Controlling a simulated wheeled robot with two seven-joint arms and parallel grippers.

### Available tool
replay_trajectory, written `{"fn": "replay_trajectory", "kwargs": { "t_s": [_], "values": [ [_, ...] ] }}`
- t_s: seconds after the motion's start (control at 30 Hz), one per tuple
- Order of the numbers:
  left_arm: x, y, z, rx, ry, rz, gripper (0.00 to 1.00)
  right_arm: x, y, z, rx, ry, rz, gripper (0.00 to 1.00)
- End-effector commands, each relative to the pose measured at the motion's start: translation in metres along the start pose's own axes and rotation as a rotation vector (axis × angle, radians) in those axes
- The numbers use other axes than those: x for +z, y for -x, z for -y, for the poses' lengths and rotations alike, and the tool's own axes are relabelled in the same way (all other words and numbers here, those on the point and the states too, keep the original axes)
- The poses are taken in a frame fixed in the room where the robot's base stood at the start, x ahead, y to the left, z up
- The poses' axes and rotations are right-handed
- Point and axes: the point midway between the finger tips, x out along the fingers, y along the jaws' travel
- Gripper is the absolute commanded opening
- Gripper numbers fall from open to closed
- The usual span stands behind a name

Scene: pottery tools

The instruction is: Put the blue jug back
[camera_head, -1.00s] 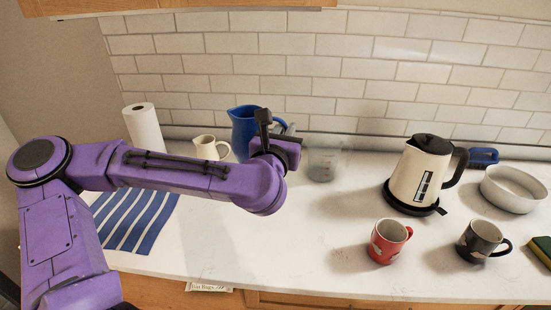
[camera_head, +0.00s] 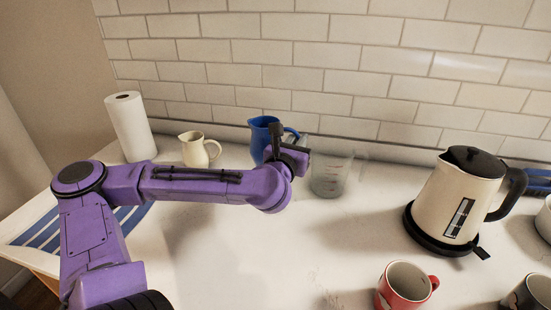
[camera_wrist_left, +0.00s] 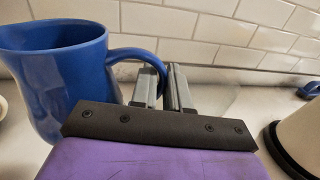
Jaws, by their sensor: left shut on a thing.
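The blue jug (camera_head: 261,137) is at the back of the counter near the tiled wall, between a cream jug and a clear measuring jug. It looks upright. Its lower part is hidden behind my purple left arm, so I cannot tell whether its base touches the counter. In the left wrist view the blue jug (camera_wrist_left: 62,80) fills the left side, with its handle reaching to the gripper. My left gripper (camera_wrist_left: 162,82) is shut on the handle. My right gripper is not in view.
The cream jug (camera_head: 196,150) and a paper towel roll (camera_head: 131,128) stand to the left. The clear measuring jug (camera_head: 329,176) is close on the right. A kettle (camera_head: 462,195) and a red mug (camera_head: 404,288) are farther right. The middle counter is clear.

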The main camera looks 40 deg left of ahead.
Motion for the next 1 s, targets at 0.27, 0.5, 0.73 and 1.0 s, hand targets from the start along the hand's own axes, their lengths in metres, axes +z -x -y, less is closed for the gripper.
{"fn": "replay_trajectory", "kwargs": {
  "t_s": [0.27,0.5,0.73,1.0],
  "values": [
    [-0.047,-0.033,-0.045,0.003,-0.004,-0.002,0.0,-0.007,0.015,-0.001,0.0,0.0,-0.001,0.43],
    [-0.073,-0.045,-0.061,0.003,-0.003,0.0,0.0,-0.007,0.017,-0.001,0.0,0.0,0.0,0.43],
    [-0.105,-0.046,-0.06,0.0,-0.004,0.002,0.0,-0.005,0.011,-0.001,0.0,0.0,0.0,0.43],
    [-0.106,-0.046,-0.061,0.002,0.0,-0.001,0.28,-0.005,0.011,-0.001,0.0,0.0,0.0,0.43]
  ]
}}
